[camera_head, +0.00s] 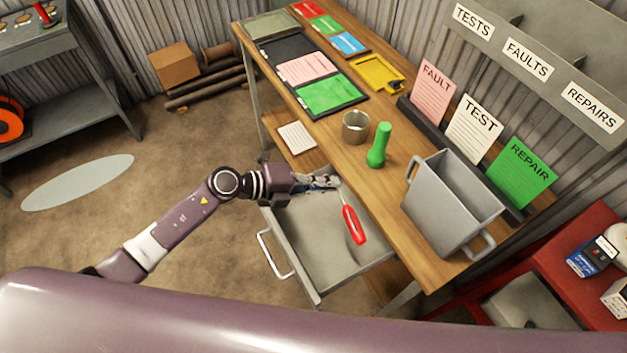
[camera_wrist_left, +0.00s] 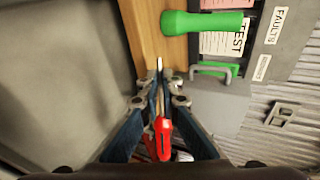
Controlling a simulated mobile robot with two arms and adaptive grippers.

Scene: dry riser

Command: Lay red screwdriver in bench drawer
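The red screwdriver (camera_head: 353,225) is in my left gripper (camera_head: 335,183), over the open bench drawer (camera_head: 312,238). The gripper is shut on its thin metal shaft, and the red handle points toward the front of the head view. In the left wrist view the red handle (camera_wrist_left: 163,138) lies between the fingers and the shaft passes between the fingertips (camera_wrist_left: 160,98). The handle looks a little above the drawer's grey floor, but the exact gap is hard to tell. The drawer looks empty. My right gripper is not in view.
The wooden bench top (camera_head: 325,128) above the drawer holds a green torch (camera_head: 379,146), a metal cup (camera_head: 355,127) and a grey bin (camera_head: 445,207). The drawer's handle (camera_head: 272,256) sticks out toward open floor.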

